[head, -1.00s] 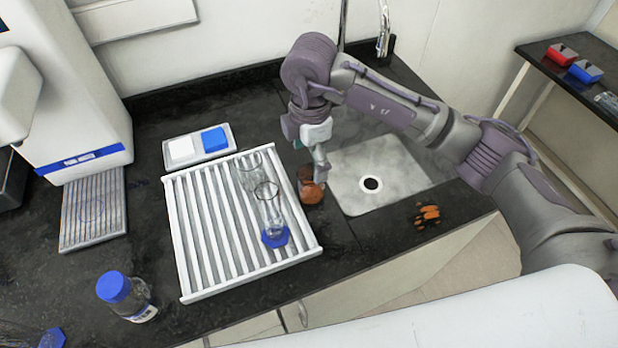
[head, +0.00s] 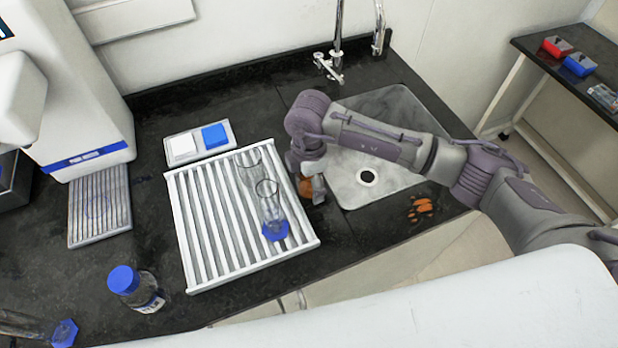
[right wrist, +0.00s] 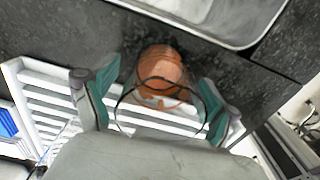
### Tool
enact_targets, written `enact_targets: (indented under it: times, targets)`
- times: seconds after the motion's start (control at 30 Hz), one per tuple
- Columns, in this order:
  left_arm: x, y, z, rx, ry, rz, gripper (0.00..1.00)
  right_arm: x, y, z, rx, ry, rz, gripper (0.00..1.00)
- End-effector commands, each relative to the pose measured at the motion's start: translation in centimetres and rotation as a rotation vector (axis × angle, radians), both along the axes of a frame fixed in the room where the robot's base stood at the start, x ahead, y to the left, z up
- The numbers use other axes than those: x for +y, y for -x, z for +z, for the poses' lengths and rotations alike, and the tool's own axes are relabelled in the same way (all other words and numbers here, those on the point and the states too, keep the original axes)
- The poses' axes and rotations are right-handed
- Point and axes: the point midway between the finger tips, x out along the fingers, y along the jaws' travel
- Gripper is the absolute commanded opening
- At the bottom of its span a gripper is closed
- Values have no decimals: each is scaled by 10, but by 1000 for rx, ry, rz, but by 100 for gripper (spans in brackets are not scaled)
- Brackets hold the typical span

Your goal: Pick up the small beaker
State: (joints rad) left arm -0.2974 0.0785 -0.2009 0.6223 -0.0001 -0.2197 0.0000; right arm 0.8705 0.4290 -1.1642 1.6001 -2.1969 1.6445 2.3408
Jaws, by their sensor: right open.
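The small beaker, with orange-brown contents, stands on the dark counter between the white rack and the sink. In the head view only a brown part of the beaker (head: 306,188) shows; my arm and gripper hide the rest. In the right wrist view the beaker (right wrist: 160,74) has a wide clear rim and lies between my fingers. My right gripper (right wrist: 157,112) is open around the beaker's sides, and I cannot tell whether the fingers touch it. The same gripper (head: 317,188) is mostly hidden in the head view. My left gripper is not in view.
A white slatted rack (head: 195,215) holds a glass cylinder with a blue base (head: 275,230) and another clear vessel (head: 248,170). The sink (head: 400,115) lies to the right. A blue-capped bottle (head: 135,290) stands at the front left. An orange patterned item (head: 420,208) lies at the sink's front.

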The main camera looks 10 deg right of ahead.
Motion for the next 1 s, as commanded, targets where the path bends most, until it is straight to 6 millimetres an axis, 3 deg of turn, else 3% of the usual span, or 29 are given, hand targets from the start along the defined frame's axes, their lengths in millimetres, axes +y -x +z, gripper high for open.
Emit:
enact_targets:
  times: [0.07, 0.4, 0.77, 1.0]
  targets:
    - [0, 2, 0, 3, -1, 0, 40, 0, 0, 0, 0, 0, 0, 79]
    - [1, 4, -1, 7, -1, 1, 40, 0, 0, 1, 0, 0, 0, 22]
    - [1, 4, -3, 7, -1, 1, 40, 0, -1, 6, -1, -2, 0, 22]
    - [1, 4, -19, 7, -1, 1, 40, 0, -1, 37, -6, -1, 1, 22]
